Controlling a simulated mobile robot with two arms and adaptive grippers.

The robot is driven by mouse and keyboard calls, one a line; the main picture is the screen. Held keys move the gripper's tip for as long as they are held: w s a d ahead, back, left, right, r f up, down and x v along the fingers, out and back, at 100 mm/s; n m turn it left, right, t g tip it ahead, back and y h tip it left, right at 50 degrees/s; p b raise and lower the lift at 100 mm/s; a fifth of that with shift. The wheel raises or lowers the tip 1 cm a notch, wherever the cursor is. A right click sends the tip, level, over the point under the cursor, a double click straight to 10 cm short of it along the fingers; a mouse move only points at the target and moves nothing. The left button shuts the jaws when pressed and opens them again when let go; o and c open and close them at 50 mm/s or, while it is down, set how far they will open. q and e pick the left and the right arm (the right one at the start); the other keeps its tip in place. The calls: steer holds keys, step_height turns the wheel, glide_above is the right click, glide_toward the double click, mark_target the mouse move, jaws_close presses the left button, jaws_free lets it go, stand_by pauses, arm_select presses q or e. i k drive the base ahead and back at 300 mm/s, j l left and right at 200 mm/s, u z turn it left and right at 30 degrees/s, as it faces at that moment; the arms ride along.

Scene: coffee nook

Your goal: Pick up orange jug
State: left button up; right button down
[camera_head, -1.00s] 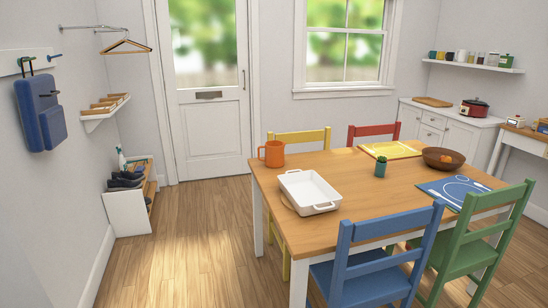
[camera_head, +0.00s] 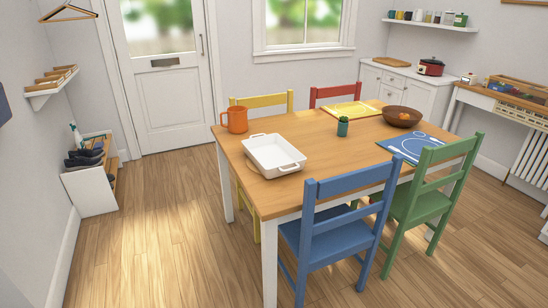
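The orange jug (camera_head: 237,120) stands upright at the far left corner of the wooden table (camera_head: 300,132). Its handle points left. It is close to the table's left edge, behind a white baking dish (camera_head: 273,156). Neither of my grippers shows in the head view, so I cannot see their state.
Floor (camera_head: 155,220) left of the table is clear.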

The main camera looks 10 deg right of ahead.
mark_target(237, 118)
steer(key=i+j+z, duration=0.1)
steer(key=i+j, duration=0.45)
steer(key=j, duration=0.3)
steer(key=i+j+z, duration=0.15)
steer(key=i+j, duration=0.15)
steer(key=j, duration=0.1)
